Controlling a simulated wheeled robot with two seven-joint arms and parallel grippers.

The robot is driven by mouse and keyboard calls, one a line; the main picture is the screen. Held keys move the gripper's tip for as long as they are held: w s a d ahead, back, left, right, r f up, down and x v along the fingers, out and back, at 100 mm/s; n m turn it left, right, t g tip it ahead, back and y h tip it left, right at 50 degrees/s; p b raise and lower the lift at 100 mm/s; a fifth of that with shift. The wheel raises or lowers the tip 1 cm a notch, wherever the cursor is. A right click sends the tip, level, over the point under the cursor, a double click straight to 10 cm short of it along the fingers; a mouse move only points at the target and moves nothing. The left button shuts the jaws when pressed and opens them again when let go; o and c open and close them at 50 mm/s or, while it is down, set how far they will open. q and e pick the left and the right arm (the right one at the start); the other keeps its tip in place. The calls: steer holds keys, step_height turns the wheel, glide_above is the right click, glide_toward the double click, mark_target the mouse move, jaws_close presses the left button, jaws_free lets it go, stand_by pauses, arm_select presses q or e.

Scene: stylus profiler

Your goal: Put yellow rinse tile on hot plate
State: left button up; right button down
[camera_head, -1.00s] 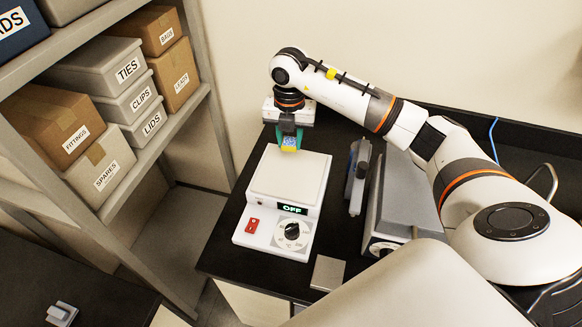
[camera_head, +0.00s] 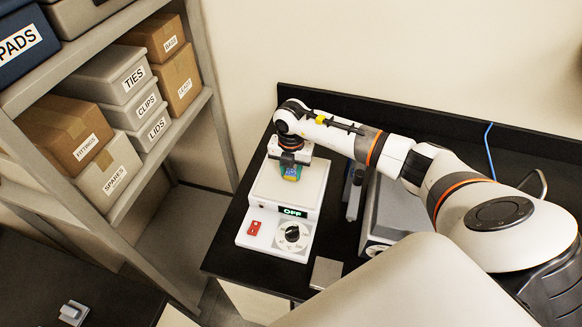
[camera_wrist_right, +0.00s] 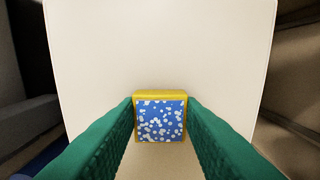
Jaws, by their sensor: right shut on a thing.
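The yellow rinse tile (camera_wrist_right: 160,96) has a yellow rim and a blue face with white spots. In the right wrist view it sits between the green fingers of my right gripper (camera_wrist_right: 161,120), which is shut on it. In the head view the tile (camera_head: 291,173) shows under my right gripper (camera_head: 290,170), over the back part of the hot plate's white top. The hot plate (camera_head: 270,195) is a white box with a display reading OFF, a red switch and a black dial. I cannot tell whether the tile touches the plate. My left gripper is not in view.
A grey device (camera_head: 398,205) stands on the black bench right of the hot plate. A small grey block (camera_head: 326,273) lies near the front edge. A shelf with labelled boxes (camera_head: 107,165) stands at the left.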

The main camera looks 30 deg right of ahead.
mark_target(291, 173)
steer(key=shift+f, duration=0.1)
steer(key=c, duration=1)
jaws_free()
step_height(291, 173, up, 12)
steer(key=b, duration=0.4)
steer(key=shift+r, duration=0.2)
steer(key=shift+f, duration=0.1)
